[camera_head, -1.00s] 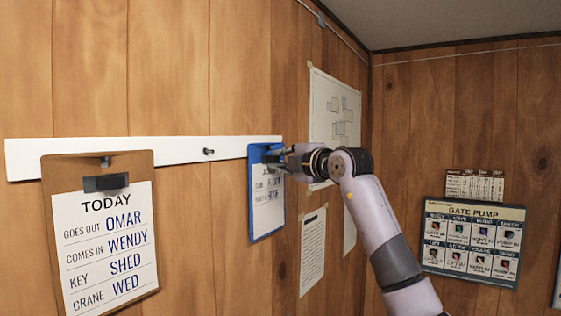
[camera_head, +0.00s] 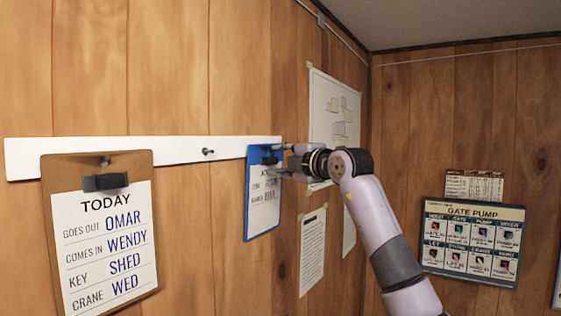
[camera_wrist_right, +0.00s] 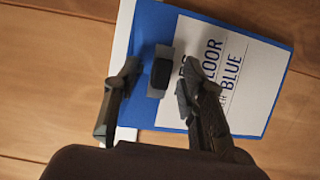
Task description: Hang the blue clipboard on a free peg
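The blue clipboard (camera_head: 249,215) is flat against the right end of the white peg rail (camera_head: 130,147), upright with a slight tilt. A peg behind its top cannot be made out. My right gripper (camera_head: 274,160) is at its clip from the right, fingers spread. In the right wrist view, the two fingertips (camera_wrist_right: 162,76) stand apart on either side of the dark clip on the blue board (camera_wrist_right: 147,40), with gaps to it. A bare peg (camera_head: 208,151) sticks out of the rail to the left. My left gripper is not in view.
A brown clipboard (camera_head: 148,215) headed TODAY hangs on the rail at the left. Papers (camera_head: 312,250) are fixed to the wall right of the blue clipboard. A GATE PUMP board (camera_head: 471,270) is on the right wall.

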